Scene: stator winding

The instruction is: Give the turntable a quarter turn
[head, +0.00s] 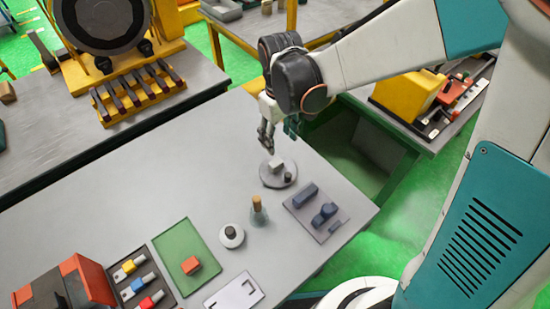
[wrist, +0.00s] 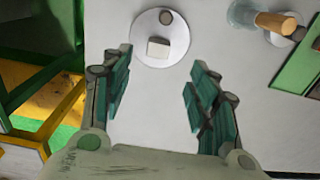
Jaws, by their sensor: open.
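The turntable (head: 271,181) is a pale round disc on the grey table near its right edge. A small white block (head: 277,166) and a short dark peg (head: 288,177) stand on it. In the wrist view the turntable (wrist: 144,32) is at top centre, with the white block (wrist: 158,47) nearer the gripper and the peg (wrist: 166,17) at the far rim. My gripper (head: 268,142) is above the table just behind the disc in the head view. In the wrist view its green fingers (wrist: 160,68) are apart and empty, just short of the disc. Whether they touch anything is unclear.
Near the turntable are a grey tray with dark blue parts (head: 317,212), a flask-like item with a wooden top (head: 258,210) and a white disc with a dark knob (head: 231,236). A green tray (head: 184,251) lies farther left. The table's middle left is clear.

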